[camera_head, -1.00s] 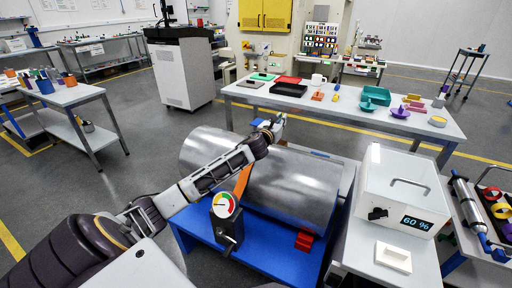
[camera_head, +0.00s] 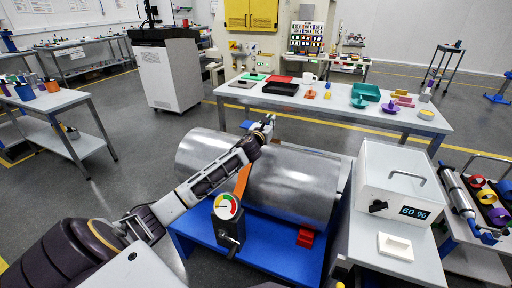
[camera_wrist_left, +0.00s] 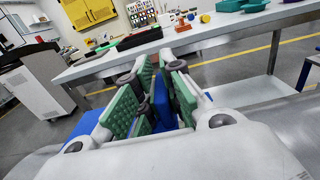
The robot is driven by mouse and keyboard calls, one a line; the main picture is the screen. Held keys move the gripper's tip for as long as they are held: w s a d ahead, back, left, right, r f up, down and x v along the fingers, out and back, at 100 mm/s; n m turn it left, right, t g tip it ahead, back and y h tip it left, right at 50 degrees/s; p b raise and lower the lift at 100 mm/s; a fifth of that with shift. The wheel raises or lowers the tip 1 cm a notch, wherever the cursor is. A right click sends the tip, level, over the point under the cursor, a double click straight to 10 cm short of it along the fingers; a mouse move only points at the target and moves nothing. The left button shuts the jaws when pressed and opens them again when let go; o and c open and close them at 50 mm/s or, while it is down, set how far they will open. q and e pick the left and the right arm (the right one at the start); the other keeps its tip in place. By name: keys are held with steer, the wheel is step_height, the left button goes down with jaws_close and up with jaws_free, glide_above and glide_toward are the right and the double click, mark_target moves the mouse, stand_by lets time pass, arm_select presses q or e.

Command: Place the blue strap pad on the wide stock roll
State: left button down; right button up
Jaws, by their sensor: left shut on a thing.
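The wide stock roll (camera_head: 295,185) is a large shiny metal cylinder lying on its side on a blue stand (camera_head: 270,250). My left arm reaches across it from the left. My left gripper (camera_head: 268,124) is at the roll's far upper edge in the head view. In the left wrist view, its green-padded fingers (camera_wrist_left: 155,95) are shut on the blue strap pad (camera_wrist_left: 161,103), which shows as a narrow blue piece between them. In the head view the pad is mostly hidden by the gripper. Whether it touches the roll I cannot tell. My right gripper is out of view.
A dial gauge (camera_head: 227,206) with an orange strap (camera_head: 242,180) stands at the roll's front. A red block (camera_head: 305,237) sits on the stand. A white box with a display (camera_head: 404,185) stands to the right. A table (camera_head: 390,118) with trays and parts is behind the roll.

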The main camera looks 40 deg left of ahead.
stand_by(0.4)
arm_select(q)
steer(key=shift+f, duration=0.6)
step_height(320, 180, down, 5)
steer(key=shift+r+b, duration=0.1)
steer(key=shift+b, duration=1.05)
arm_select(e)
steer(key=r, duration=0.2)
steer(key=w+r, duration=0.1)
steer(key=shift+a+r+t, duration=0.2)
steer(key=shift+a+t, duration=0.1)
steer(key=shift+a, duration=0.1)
